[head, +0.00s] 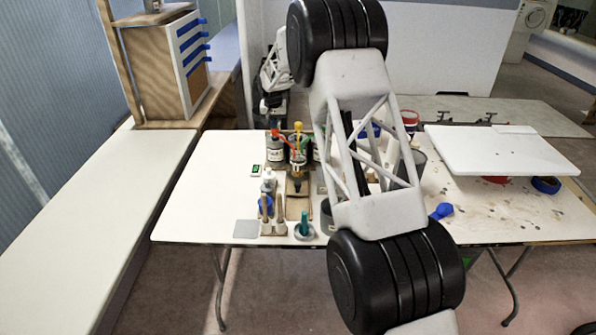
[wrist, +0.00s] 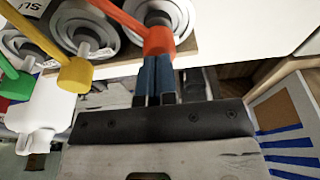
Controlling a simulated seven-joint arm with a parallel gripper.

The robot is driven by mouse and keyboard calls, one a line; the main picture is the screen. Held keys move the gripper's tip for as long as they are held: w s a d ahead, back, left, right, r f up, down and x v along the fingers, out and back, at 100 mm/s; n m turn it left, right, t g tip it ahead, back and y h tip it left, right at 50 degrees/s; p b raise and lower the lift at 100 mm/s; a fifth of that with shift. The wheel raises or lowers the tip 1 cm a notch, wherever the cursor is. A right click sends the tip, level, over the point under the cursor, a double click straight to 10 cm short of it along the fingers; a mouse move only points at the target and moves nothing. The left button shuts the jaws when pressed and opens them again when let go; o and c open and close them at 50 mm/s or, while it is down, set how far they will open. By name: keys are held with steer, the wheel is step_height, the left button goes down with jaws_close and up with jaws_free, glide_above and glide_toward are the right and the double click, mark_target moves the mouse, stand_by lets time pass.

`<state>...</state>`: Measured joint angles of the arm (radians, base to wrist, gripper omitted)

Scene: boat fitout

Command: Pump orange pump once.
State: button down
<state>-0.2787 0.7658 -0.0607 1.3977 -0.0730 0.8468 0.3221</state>
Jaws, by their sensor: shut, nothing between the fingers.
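The orange pump (wrist: 158,41) is at the top middle of the wrist view, its spout running up and left over a round grey bottle top. In the head view its orange head (head: 275,131) shows on a dark bottle with a white label. My gripper (wrist: 157,62) is shut and empty, its blue fingertips overlapping the lower edge of the orange head in the wrist view. I cannot tell whether they touch it. In the head view my gripper (head: 273,103) is just above the orange head, partly dark and small.
A yellow pump (wrist: 75,73) and a green pump (wrist: 16,88) stand beside the orange one, to its left in the wrist view. Bottles and small tools crowd the white table (head: 205,190) in front. My large arm hides the table's middle. A wooden cabinet (head: 160,70) stands at the left.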

steer(key=shift+f, duration=0.25)
steer(key=shift+r, duration=2.25)
steer(key=shift+r, duration=0.1)
steer(key=shift+r, duration=1.4)
